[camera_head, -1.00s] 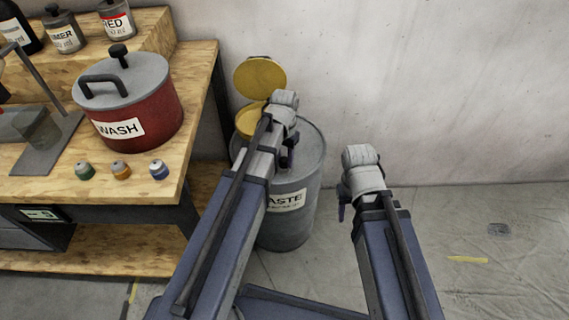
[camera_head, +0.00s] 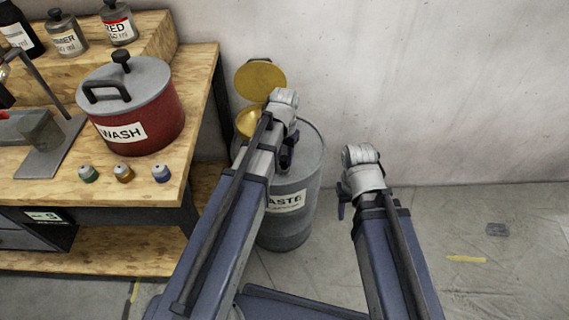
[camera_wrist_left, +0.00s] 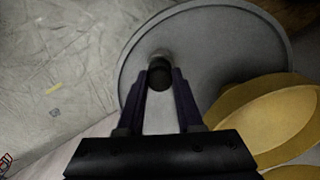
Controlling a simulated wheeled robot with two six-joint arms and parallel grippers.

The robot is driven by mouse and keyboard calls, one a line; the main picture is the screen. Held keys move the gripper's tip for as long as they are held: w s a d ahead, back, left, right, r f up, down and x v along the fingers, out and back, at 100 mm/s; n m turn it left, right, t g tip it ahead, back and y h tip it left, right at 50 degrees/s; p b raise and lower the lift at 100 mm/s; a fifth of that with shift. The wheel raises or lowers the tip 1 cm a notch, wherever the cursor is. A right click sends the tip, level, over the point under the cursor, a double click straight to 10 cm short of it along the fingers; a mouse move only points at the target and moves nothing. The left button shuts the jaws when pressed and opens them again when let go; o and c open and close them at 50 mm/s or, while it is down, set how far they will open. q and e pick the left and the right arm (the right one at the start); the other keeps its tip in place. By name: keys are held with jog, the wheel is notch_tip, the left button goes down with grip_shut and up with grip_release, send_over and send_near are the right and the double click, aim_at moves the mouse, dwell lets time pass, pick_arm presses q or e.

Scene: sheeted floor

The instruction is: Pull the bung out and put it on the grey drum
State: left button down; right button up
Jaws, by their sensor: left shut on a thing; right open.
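The grey drum (camera_head: 287,228) with a WASTE label stands on the floor, right of the bench. Its grey top (camera_wrist_left: 215,50) fills much of the left wrist view. My left gripper (camera_head: 287,160) is over the drum's top. In the left wrist view it (camera_wrist_left: 160,80) is shut on the bung (camera_wrist_left: 160,72), a small dark round piece with a greyer end. I cannot tell whether the bung touches the drum top. My right gripper (camera_head: 341,210) is open and empty, right of the drum; its jaws are largely hidden by its wrist.
A yellow funnel (camera_wrist_left: 270,110) with a raised yellow lid (camera_head: 260,80) sits on the drum beside my left gripper. The bench (camera_head: 55,185) at left holds a red WASH pot (camera_head: 150,125), several small capped jars and bottles. The floor at right is mostly clear.

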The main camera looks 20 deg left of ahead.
aim_at(284, 158)
pick_arm(q)
jog(key=shift+r+p, duration=1.6)
jog(key=shift+r, duration=0.15)
pick_arm(e)
jog(key=shift+r, duration=1.7)
jog(key=shift+r, duration=0.1)
pick_arm(q)
jog(key=shift+r+p, duration=2)
pick_arm(e)
jog(key=shift+r, duration=1.9)
